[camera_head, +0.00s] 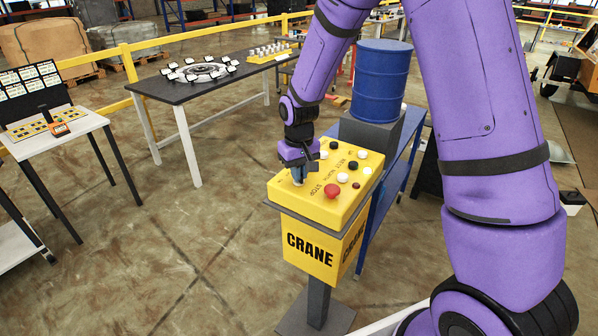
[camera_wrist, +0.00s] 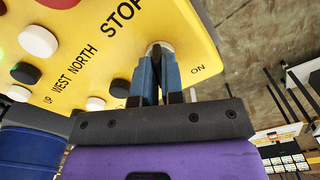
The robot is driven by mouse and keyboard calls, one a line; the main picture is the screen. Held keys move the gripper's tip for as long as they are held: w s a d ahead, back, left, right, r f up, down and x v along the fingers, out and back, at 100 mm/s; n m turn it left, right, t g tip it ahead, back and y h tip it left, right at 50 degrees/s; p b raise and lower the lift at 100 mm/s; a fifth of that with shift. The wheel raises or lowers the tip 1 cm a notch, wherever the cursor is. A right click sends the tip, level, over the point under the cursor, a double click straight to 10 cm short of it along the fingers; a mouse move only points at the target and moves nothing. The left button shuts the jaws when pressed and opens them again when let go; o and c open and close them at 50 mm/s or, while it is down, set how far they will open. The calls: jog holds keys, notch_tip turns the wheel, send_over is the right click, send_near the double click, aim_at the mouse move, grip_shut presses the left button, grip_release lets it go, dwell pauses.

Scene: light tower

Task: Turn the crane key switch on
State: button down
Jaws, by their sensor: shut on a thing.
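The yellow crane control box (camera_head: 330,210) stands on a post, with "CRANE" on its front. Its top carries black and white buttons, a red stop button (camera_head: 331,190) and a key switch (camera_head: 297,181) near the left corner. The key switch also shows in the wrist view (camera_wrist: 158,46), a pale round piece with "ON" printed beside it. My gripper (camera_head: 298,182) points down at this corner; in the wrist view my gripper (camera_wrist: 157,62) has its blue fingers closed on the key switch. The fingers hide most of the key, so its turn angle cannot be told.
A blue drum (camera_head: 380,80) stands on a grey block behind the box. A dark table (camera_head: 205,85) with a ring-shaped piece stands at the back left. A white table (camera_head: 60,130) with a panel is at the left. The floor left of the box is clear.

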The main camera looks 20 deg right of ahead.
dwell(0.4)
jog(key=c, duration=1.2)
grip_release()
jog(key=shift+c, duration=0.2)
jog(key=shift+r, duration=0.1)
notch_tip(320, 180, up, 11)
jog(key=shift+f, duration=0.2)
jog(key=s+d+r+m+t, duration=0.1)
jog(key=s+d+r+t, duration=0.15)
jog(key=s+r, duration=0.65)
jog(key=s+d+r+t, duration=0.1)
jog(key=s+d+r, duration=0.2)
jog(key=s+r, duration=0.6)
jog(key=s+d+f+t, duration=0.1)
jog(key=s, duration=1)
jog(key=shift+s+d+t, duration=0.2)
jog(key=shift+t, duration=0.15)
